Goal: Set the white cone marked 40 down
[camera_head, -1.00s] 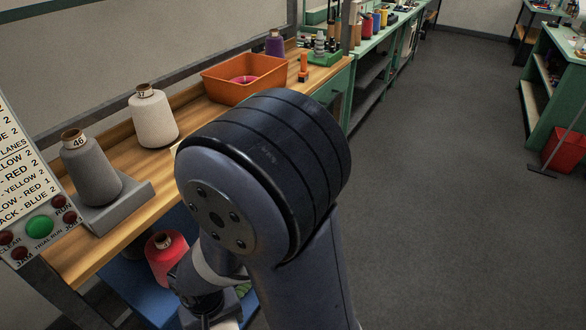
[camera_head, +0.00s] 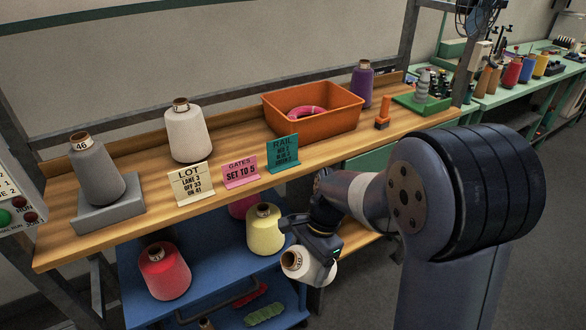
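A white cone (camera_head: 318,270) is at my gripper (camera_head: 308,244), low in front of the bench and right of the blue cart's top.
Signs including LOT (camera_head: 192,185) line the bench front. An orange bin (camera_head: 313,115) and a purple cone (camera_head: 362,85) stand behind.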

